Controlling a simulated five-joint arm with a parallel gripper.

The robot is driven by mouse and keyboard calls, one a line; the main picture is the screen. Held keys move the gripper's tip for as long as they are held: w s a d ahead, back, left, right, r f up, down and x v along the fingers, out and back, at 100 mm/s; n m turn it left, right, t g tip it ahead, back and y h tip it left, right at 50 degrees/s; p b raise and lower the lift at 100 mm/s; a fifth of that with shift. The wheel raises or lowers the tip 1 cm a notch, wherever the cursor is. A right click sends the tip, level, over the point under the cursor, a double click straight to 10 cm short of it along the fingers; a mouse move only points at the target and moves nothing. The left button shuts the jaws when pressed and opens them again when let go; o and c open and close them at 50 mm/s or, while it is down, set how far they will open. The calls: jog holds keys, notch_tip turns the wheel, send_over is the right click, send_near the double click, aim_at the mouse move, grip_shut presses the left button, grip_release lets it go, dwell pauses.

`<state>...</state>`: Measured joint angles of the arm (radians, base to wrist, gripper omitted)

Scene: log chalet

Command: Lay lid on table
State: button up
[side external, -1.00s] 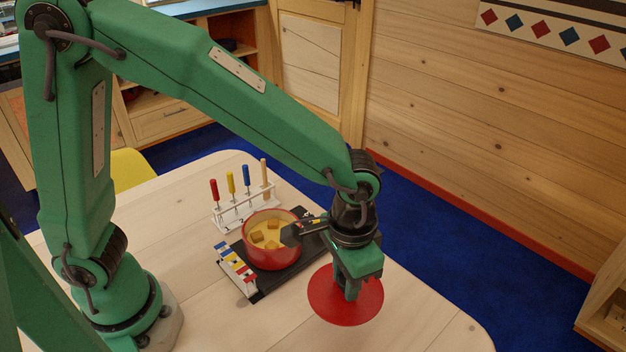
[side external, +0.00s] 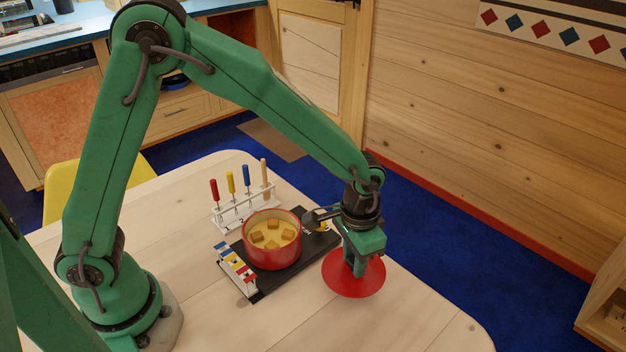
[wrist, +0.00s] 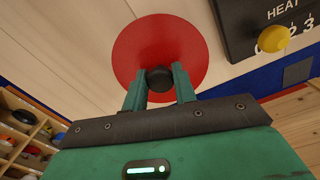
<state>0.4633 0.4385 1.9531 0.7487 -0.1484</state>
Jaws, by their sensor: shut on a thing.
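The round red lid (side external: 345,288) is flat or nearly flat, below my gripper (side external: 354,270), over the light wooden table (side external: 420,310) to the right of the pot. In the wrist view my gripper (wrist: 160,84) has its two fingers closed around the lid's black knob (wrist: 160,78). The red disc of the lid (wrist: 150,42) spreads out beyond the fingers. I cannot tell whether the lid's underside touches the table. The red pot (side external: 272,256) stands open on a black heater, with brown cubes in a pale yellow filling.
The black heater (side external: 317,243) has a yellow knob, close beside the lid in the wrist view (wrist: 272,39). A white rack (side external: 243,206) of coloured handles stands behind the pot. The table's front right is bare.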

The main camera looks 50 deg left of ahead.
jog(key=shift+f, duration=1.8)
jog(key=shift+f, duration=0.1)
jog(key=o, duration=1)
jog(key=shift+o, duration=0.2)
notch_tip(320, 180, up, 12)
